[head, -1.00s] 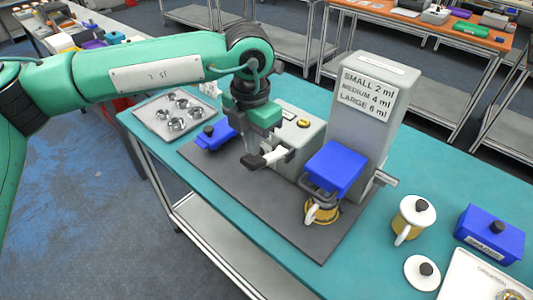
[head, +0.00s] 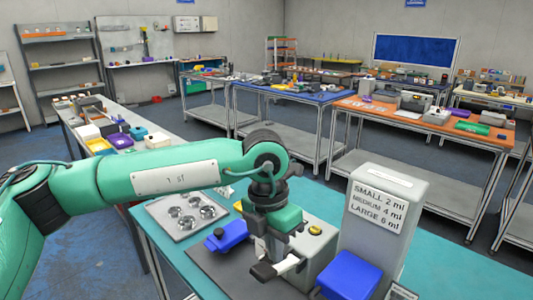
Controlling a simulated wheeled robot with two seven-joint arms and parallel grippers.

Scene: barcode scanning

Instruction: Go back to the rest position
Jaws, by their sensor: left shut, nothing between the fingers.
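My left arm comes in from the left, and my left gripper (head: 261,252) points down over the table beside a grey machine (head: 316,244) with a yellow button. Its fingers are shut with nothing between them. The fingertips are partly hard to make out against the machine. A white lever with a black end (head: 275,269) is just below and right of the fingers; I cannot tell if they touch. My right gripper is not in view.
A tall grey dispenser (head: 375,240) labelled with millilitre sizes and a blue box (head: 349,275) stand to the right. The teal table (head: 450,280) is clear at right.

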